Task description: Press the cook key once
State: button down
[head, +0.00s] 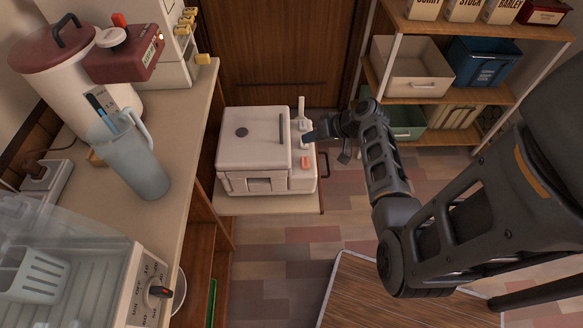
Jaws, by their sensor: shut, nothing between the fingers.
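A white cooker (250,140) with a closed lid sits on a low pull-out shelf. A narrow control panel (302,182) runs along its right side. On it is an orange-red key (306,162); its label is too small to read, so I cannot confirm it is the cook key. A small grey key shows farther back on the panel. My gripper (308,137) reaches in from the right with its fingers shut and empty. Its dark fingertips are over the panel, just behind the orange-red key. I cannot tell whether they touch the panel.
A counter (190,125) on the left holds a pitcher (140,160), a large white pot with a dark red lid (45,48) and a dish dryer (70,260). A shelf rack (440,95) with bins stands at the back right. Open floor (280,260) lies in front of the cooker.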

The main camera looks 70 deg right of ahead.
jog(key=shift+d+r, duration=0.1)
jog(key=shift+r, duration=0.1)
dwell(0.3)
jog(key=b, duration=0.7)
send_near(303, 160)
jog(key=w+f, duration=0.1)
jog(key=w, duration=0.2)
jog(key=w+f, duration=0.1)
jog(key=w, duration=0.1)
jog(key=shift+d+f, duration=0.15)
jog(key=shift+f, duration=0.2)
jog(key=shift+f+b, duration=0.1)
jog(key=shift+b, duration=0.2)
dwell(0.8)
jog(key=shift+f, duration=0.3)
jog(key=shift+f+b, duration=0.9)
jog(key=shift+b, duration=0.05)
dwell(0.9)
jog(key=shift+r, duration=0.15)
jog(key=shift+r+p, duration=1.15)
